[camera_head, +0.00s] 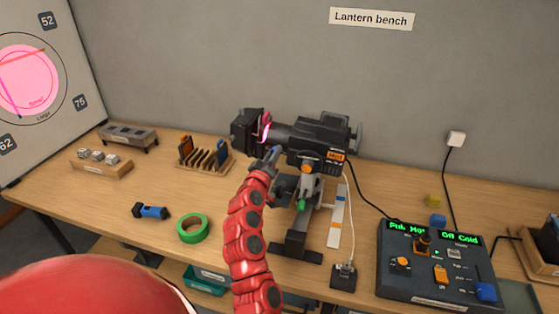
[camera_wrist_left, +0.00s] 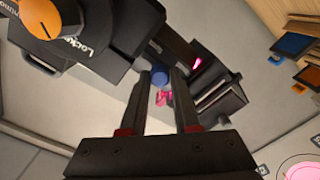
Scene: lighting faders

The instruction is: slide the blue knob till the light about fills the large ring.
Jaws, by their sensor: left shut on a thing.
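The lantern (camera_head: 318,135) is a black spotlight on a stand on the bench. Its blue knob (camera_wrist_left: 160,78) is under the barrel in the left wrist view. My left gripper (camera_wrist_left: 162,84) has its two fingers on either side of the knob and is shut on it. In the head view my left gripper (camera_head: 271,156) reaches up to the lantern's underside, and the knob is hidden there. The pink light (camera_head: 32,72) is a disc on the white board at the left. It lies inside the large ring (camera_head: 62,79), with a white band between them. My right gripper is out of view.
A control box (camera_head: 436,267) with knobs stands at the right. A green tape roll (camera_head: 194,229), a blue torch (camera_head: 151,211) and a rack of coloured slides (camera_head: 204,155) lie left of the lantern. A cable hangs from the lantern to a socket box (camera_head: 344,275).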

